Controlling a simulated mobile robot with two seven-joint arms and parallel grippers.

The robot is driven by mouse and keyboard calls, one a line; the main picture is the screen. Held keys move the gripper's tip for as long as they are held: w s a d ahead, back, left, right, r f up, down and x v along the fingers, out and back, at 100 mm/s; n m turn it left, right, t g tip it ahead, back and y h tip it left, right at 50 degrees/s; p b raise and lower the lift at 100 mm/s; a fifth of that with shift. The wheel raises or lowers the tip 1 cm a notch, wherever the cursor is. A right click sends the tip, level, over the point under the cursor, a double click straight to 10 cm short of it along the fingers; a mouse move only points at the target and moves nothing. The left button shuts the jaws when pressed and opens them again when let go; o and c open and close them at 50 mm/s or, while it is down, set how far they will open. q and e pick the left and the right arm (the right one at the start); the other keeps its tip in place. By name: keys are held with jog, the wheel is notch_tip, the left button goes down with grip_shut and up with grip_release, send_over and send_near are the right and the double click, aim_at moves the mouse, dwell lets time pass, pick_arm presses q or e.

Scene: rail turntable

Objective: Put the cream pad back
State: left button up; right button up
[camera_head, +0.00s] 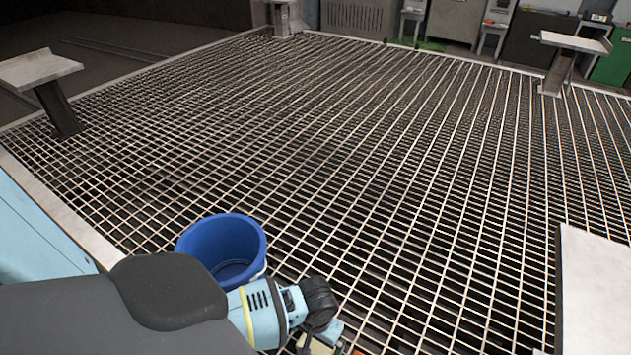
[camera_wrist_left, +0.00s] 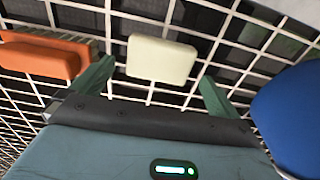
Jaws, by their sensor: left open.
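The cream pad (camera_wrist_left: 161,58) is a small rounded block in the upper middle of the left wrist view. It lies in line with the gap between the two green fingers of my left gripper (camera_wrist_left: 157,75), which is open. I cannot tell how far the pad is from the fingers or what bears it. In the head view my left arm reaches to the bottom edge, and its gripper is mostly cut off there. My right gripper is not in view.
A blue bucket (camera_head: 191,238) stands on the metal grating (camera_head: 350,150) beside my left arm, and also shows in the wrist view (camera_wrist_left: 292,112). A pale panel (camera_head: 597,295) is at right. The middle grating is clear.

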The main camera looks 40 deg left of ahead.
aim_at(317, 344)
pick_arm(q)
notch_tip(317, 344, up, 9)
jog(key=p, duration=0.3)
dwell(0.5)
